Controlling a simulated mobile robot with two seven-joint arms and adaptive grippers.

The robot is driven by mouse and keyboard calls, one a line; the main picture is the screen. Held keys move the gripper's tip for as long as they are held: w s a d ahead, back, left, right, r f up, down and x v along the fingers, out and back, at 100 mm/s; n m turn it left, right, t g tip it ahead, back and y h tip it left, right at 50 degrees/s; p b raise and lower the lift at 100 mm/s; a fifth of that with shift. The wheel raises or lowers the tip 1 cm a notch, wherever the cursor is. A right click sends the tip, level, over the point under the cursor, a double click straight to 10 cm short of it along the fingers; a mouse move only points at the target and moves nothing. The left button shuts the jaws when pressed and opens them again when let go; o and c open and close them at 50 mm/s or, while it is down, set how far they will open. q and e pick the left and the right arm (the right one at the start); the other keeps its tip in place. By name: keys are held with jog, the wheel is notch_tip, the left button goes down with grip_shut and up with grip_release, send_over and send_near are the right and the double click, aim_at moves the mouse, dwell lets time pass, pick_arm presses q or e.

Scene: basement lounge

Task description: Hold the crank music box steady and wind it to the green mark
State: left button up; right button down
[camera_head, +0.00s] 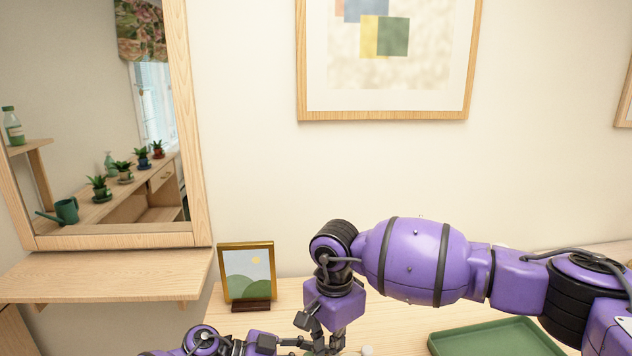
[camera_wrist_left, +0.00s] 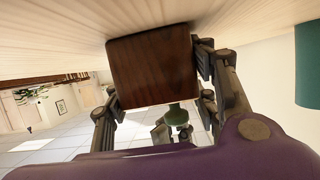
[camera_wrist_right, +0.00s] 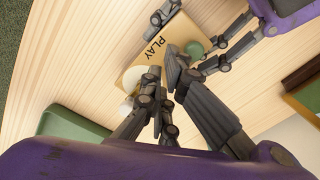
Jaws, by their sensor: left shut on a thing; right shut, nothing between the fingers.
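The music box (camera_wrist_left: 153,68) fills the middle of the left wrist view as a dark brown wooden block, with my left gripper's (camera_wrist_left: 157,80) fingers on either side of it. In the right wrist view its pale top (camera_wrist_right: 150,52) reads "PLAY", with a round pale green piece (camera_wrist_right: 194,49) beside the word. A cream knob (camera_wrist_right: 126,108) shows by the box's lower edge, partly behind my fingers. My right gripper (camera_wrist_right: 168,75) is shut and empty, close over the box. In the head view the box is mostly hidden behind my right gripper (camera_head: 318,343).
A framed landscape picture (camera_head: 247,272) stands on the table behind my left gripper. A green tray (camera_head: 490,339) lies at the right. A wall shelf (camera_head: 105,275) under the mirror juts out at the left. Bare wood shows between box and tray.

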jog(key=shift+d, duration=0.15)
jog(key=shift+s, duration=0.25)
dwell(0.5)
jog(key=shift+s+d, duration=0.5)
jog(key=shift+s, duration=0.25)
jog(key=shift+s+d, duration=0.35)
jog(key=shift+d, duration=0.1)
jog(key=shift+s, duration=0.15)
dwell(0.3)
notch_tip(320, 180, up, 6)
jog(key=shift+s+a, duration=0.15)
jog(key=shift+s, duration=0.1)
dwell(0.5)
